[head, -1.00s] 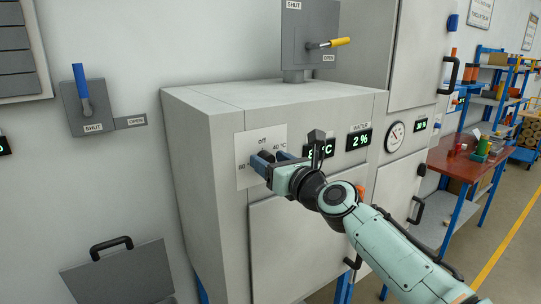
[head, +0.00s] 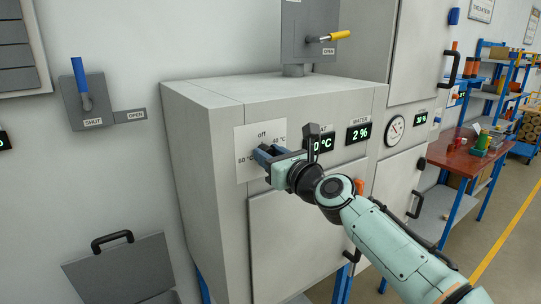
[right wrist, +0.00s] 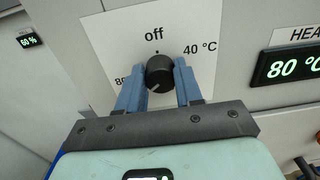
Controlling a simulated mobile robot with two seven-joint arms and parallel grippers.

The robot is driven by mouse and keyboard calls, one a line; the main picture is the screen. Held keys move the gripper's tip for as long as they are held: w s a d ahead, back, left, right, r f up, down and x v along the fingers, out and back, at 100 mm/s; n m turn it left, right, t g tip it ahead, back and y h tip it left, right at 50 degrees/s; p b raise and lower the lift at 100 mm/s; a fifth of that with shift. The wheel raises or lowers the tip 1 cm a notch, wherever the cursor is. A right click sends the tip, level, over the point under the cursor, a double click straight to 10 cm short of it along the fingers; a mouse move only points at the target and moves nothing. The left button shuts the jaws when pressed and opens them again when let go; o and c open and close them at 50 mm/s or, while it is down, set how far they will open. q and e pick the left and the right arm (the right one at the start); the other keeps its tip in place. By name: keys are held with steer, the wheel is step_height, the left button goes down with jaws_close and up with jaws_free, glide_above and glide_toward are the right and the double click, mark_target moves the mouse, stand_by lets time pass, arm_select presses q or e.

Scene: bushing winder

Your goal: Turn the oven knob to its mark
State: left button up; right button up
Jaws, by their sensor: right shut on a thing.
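The oven knob (right wrist: 159,70) is black and round, on a white dial plate (right wrist: 100,35) marked off at the top, 40 °C at the right and 80 at the left. A light line on the knob points to the lower left in the right wrist view. My right gripper (right wrist: 160,78) is shut on the knob, with one blue finger on each side. In the head view, my right gripper (head: 263,153) hides most of the knob on the dial plate (head: 246,136). My left gripper is not in view.
The heat display (right wrist: 295,67) reads 80 °C, and a water display (head: 359,134) reads 2 %. A blue-handled lever (head: 82,83) is on the wall at left. A yellow-handled lever (head: 335,37) stands above the oven cabinet (head: 300,225). A red-topped workbench (head: 460,155) is at right.

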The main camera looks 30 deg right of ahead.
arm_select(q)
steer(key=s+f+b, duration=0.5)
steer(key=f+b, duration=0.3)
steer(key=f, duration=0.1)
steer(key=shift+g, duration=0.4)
arm_select(e)
steer(key=m, duration=2.4)
steer(key=shift+d+m+y, duration=0.15)
steer(key=shift+m+y, duration=0.15)
stand_by(0.6)
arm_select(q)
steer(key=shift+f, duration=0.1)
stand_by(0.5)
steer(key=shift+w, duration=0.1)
arm_select(e)
steer(key=o, duration=1)
steer(key=shift+f, duration=0.1)
